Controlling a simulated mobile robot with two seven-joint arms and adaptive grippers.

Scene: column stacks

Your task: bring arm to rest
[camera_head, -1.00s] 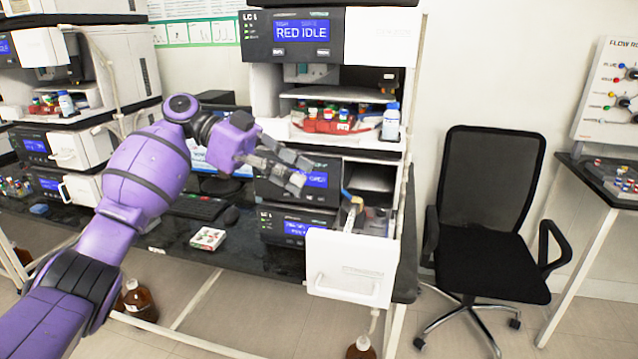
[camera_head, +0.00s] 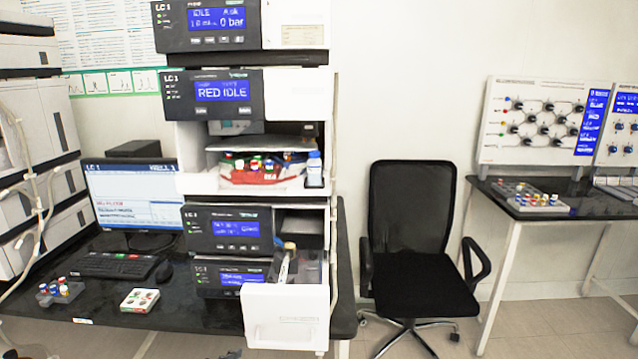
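Neither of my grippers is in the head view, and the purple arm is out of the picture. The column stack (camera_head: 165,93) stands on the dark bench, with a screen reading "RED IDLE". Near its bottom, a white drawer (camera_head: 285,318) is pulled out. A slim column-like part with a yellowish-brown top (camera_head: 288,250) stands tilted at the open drawer.
A monitor (camera_head: 133,196), keyboard (camera_head: 112,266) and mouse (camera_head: 165,270) are on the bench. A vial rack (camera_head: 60,291) and a small box (camera_head: 140,300) lie at its front. A black chair (camera_head: 412,230) stands right of the bench. A side table (camera_head: 590,206) carries a tray of coloured vials (camera_head: 530,198).

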